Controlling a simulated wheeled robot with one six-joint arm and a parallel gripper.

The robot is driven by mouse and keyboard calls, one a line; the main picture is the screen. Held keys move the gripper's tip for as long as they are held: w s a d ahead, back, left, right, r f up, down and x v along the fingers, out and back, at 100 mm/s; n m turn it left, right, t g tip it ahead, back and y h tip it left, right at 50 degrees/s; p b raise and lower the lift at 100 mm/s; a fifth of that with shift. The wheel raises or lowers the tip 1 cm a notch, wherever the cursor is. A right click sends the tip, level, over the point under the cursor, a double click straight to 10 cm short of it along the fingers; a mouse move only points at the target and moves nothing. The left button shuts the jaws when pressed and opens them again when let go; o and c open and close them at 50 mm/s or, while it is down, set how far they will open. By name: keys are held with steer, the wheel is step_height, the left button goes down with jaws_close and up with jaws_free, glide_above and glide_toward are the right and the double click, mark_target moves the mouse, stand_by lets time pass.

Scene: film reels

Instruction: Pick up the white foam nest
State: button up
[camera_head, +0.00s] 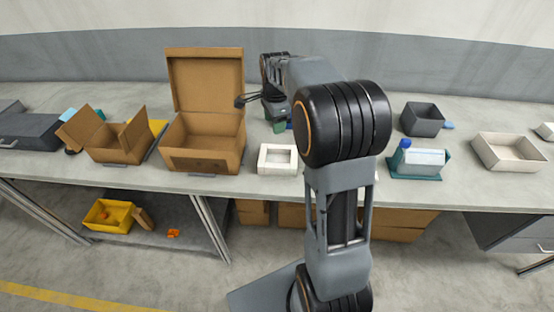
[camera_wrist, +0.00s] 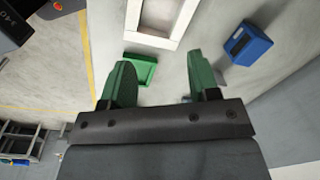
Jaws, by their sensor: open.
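The white foam nest (camera_head: 263,158) is a square white block with a square recess, lying near the front edge of the bench in the head view. It also shows in the wrist view (camera_wrist: 152,39), cut off by the top edge. Its recess looks empty. My gripper (camera_wrist: 160,78) is open, with two green fingers spread apart and nothing held between them. In the wrist view the nest lies beyond the fingertips, apart from them. In the head view my arm partly hides the bench around the gripper.
A large open cardboard box (camera_head: 203,143) stands just left of the nest. A green tray (camera_wrist: 149,61) and a blue box (camera_wrist: 247,43) lie close to the nest. Farther right are a dark grey bin (camera_head: 422,121), a teal holder (camera_head: 414,176) and a beige tray (camera_head: 508,157).

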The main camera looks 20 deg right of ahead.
steer(key=w+d+f+m, duration=0.4)
steer(key=w+m, duration=0.1)
glide_above(279, 146)
steer(key=shift+m+g, duration=0.4)
step_height(279, 146, down, 7)
steer(key=shift+s+r+p, duration=0.1)
steer(key=shift+s+p, duration=0.05)
steer(key=shift+p, duration=0.3)
steer(key=shift+f+p, duration=0.75)
steer(key=shift+f, duration=2.65)
steer(key=c, duration=1)
steer(key=shift+r, duration=0.1)
